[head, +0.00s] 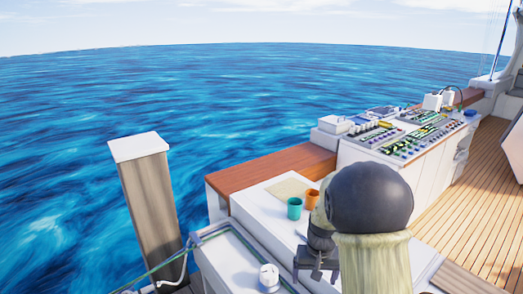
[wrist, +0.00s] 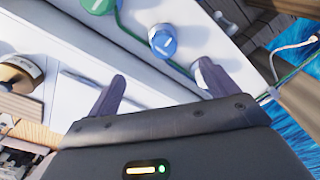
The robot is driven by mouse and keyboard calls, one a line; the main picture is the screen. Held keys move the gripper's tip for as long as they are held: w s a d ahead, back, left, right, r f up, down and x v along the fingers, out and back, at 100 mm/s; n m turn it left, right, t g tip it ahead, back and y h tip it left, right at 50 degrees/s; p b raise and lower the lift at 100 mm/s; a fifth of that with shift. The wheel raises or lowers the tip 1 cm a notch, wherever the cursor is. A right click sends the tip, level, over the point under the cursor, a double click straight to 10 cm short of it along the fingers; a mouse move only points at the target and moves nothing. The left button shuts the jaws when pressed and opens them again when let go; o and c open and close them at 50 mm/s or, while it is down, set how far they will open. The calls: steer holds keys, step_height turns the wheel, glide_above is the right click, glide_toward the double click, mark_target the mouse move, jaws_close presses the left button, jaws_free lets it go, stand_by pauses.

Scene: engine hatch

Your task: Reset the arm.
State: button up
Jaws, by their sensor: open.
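My gripper (head: 316,272) is in the lower middle of the head view, in front of a white hatch surface (head: 265,205). My own arm hides part of what lies behind it. In the wrist view my gripper (wrist: 162,78) has its two dark fingers spread apart, with nothing between them. A pale surface lies beyond the fingers. A blue round cap (wrist: 163,41) shows past the fingertips, apart from them. Whether the gripper touches anything cannot be told.
A green cup (head: 294,208) and an orange cup (head: 312,199) stand by a beige mat (head: 288,188). A white-topped post (head: 147,190) rises at left. A control console (head: 405,135) stands behind. Wooden deck (head: 470,220) is clear at right. A white round fitting (head: 268,276) sits low.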

steer(key=s+r+t+p, duration=0.1)
steer(key=s+r+p, duration=0.1)
steer(key=s+r, duration=0.3)
steer(key=s+r+t+p, duration=0.1)
steer(key=s+r, duration=0.4)
steer(key=s, duration=0.6)
steer(key=shift+s+a+r+n+p, duration=0.15)
steer(key=shift+s+r+n+p, duration=0.2)
steer(key=shift+p, duration=0.55)
steer(key=shift+w+f, duration=0.1)
stand_by(0.3)
